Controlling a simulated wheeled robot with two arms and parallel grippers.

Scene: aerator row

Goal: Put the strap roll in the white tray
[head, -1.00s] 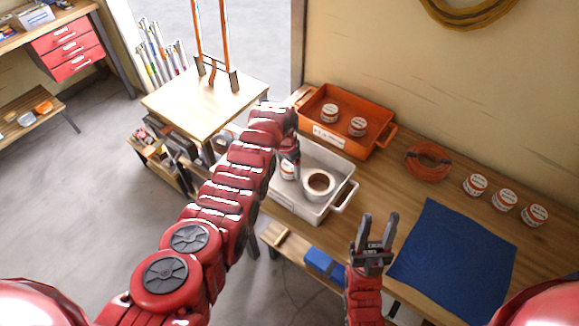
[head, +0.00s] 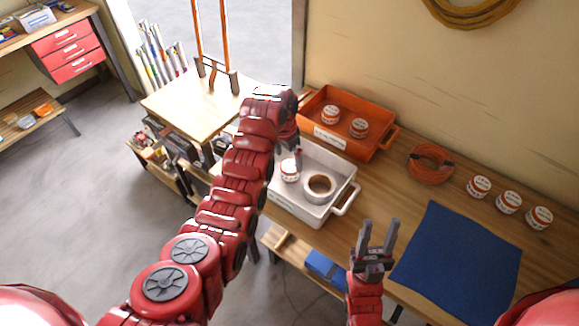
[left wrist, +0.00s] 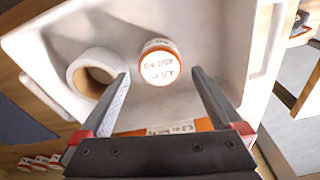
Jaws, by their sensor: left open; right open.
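The strap roll, which I take to be the pale ring with a brown core (head: 319,187), lies flat in the white tray (head: 345,197), near its front right side. It also shows in the left wrist view (left wrist: 92,73), left of the fingers. A white and orange tub (head: 290,170) stands beside it in the tray, and lies between and beyond my fingertips in the left wrist view (left wrist: 160,62). My left gripper (head: 297,157) is open and empty above the tray. My right gripper (head: 379,230) is open and empty in front of the bench.
An orange tray (head: 376,112) with two tubs stands behind the white tray. An orange cable coil (head: 430,163), three tubs (head: 509,202) and a blue cloth (head: 455,252) are on the bench to the right. A blue object (head: 325,266) lies on the lower shelf.

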